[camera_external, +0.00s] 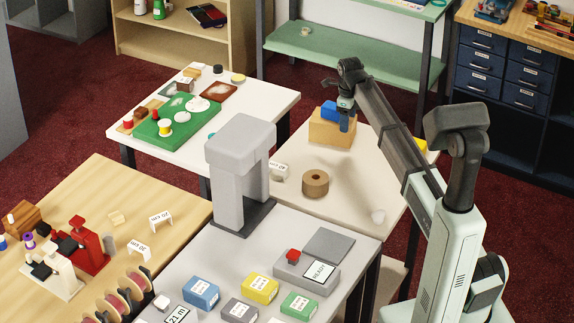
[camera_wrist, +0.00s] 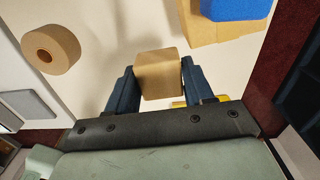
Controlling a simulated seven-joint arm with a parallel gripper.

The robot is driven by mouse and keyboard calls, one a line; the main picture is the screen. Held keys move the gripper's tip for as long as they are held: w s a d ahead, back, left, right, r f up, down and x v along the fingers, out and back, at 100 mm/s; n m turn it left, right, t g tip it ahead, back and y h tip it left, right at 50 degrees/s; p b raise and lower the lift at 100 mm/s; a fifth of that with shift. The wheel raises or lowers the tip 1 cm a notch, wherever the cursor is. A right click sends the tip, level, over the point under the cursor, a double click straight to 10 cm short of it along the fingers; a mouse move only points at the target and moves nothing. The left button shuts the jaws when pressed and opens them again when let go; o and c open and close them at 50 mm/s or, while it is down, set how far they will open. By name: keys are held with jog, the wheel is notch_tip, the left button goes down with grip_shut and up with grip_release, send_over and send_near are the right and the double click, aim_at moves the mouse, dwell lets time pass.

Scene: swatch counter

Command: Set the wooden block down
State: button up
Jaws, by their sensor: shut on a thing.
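The wooden block (camera_wrist: 158,76) is a plain tan block. In the wrist view it sits between the two dark fingers of my gripper (camera_wrist: 159,70), which is shut on it. In the external view my gripper (camera_external: 346,116) points down in front of a tan box with a blue piece on top, over the white table (camera_external: 350,178). The held block cannot be made out in that view. How far its underside is from the table top is not clear.
The tan box (camera_external: 328,134) with the blue piece (camera_external: 331,111) is close to my gripper. A tan roll (camera_external: 315,183) stands on the same table, with bare surface between. A yellow thing (camera_external: 420,144) lies near the right edge. A grey column (camera_external: 238,165) stands at the left.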

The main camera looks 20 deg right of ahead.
jog(key=s+a+n, duration=0.1)
jog(key=s+a, duration=0.5)
jog(key=s, duration=0.1)
jog(key=m, duration=0.2)
send_near(346, 205)
jog(key=shift+f, duration=3.15)
jog(key=o, duration=1)
jog(key=shift+f, duration=0.15)
jog(key=shift+r, duration=6.2)
